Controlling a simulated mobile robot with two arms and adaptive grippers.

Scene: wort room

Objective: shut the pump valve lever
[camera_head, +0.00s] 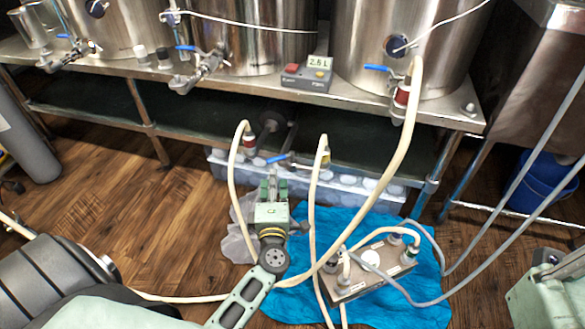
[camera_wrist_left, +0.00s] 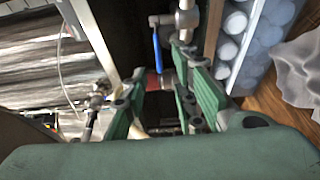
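The pump valve lever is a blue handle (camera_head: 279,157) on a small steel valve under the bench, between a hose with a red fitting and a hose with a yellow one. In the left wrist view the blue lever (camera_wrist_left: 156,50) stands beyond the fingers, with a red fitting (camera_wrist_left: 160,82) near its end. My left gripper (camera_head: 272,183) points at the valve from the near side in the head view. Its green fingers (camera_wrist_left: 162,100) are apart in the wrist view, and the lever looks clear of them. Part of my right arm shows at lower right; its fingers are out of view.
Steel kettles with other blue-levered valves (camera_head: 204,68) stand on the bench (camera_head: 345,92). Pale hoses (camera_head: 387,175) loop down past my left gripper to a steel box (camera_head: 350,277) on a blue cloth (camera_head: 423,305). A clear bin (camera_head: 355,189) stands beneath the bench.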

